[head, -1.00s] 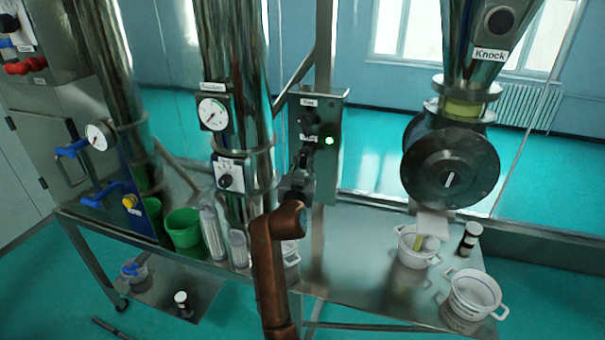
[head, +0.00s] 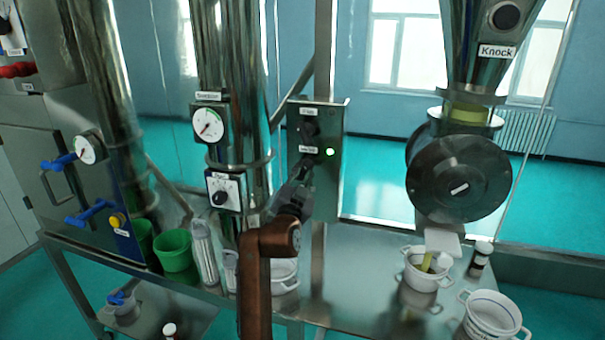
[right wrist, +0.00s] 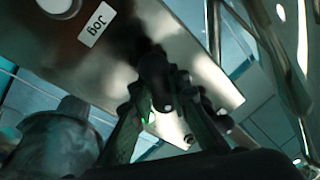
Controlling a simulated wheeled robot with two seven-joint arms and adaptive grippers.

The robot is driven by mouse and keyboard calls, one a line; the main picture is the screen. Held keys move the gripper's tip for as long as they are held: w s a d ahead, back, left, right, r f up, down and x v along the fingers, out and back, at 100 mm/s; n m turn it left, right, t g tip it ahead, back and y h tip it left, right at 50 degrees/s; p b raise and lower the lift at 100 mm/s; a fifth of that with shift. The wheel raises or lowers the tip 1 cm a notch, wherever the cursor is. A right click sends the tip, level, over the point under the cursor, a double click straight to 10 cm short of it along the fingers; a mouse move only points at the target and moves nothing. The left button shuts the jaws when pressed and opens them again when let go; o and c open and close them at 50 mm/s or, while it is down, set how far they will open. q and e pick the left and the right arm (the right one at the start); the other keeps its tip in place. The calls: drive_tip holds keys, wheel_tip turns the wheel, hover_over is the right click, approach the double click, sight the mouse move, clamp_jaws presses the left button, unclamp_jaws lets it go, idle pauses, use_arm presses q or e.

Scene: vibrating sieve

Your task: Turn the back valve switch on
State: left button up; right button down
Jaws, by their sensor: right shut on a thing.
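A grey metal control box (head: 334,180) stands on a post in the middle of the head view. It has a dark upper knob (head: 309,128), a lit green lamp (head: 330,151) and a lower switch under a second small label. These labels are too small to read. My right gripper (head: 303,170) is at the lower switch, which it mostly hides. In the right wrist view, a dark switch knob (right wrist: 157,82) lies between the fingertips, and the gripper is shut on it. My left gripper is not in view.
A gauge (head: 208,124) and dial (head: 222,192) sit on the column left of the box. A green bucket (head: 175,250), white pots (head: 427,272) and a large round drum (head: 459,178) are nearby.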

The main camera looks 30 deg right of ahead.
drive_tip(key=c, duration=1.8)
unclamp_jaws()
drive_tip(key=shift+s+a+f, duration=0.15)
drive_tip(key=shift+s+a, duration=0.05)
drive_tip(key=v, duration=0.7)
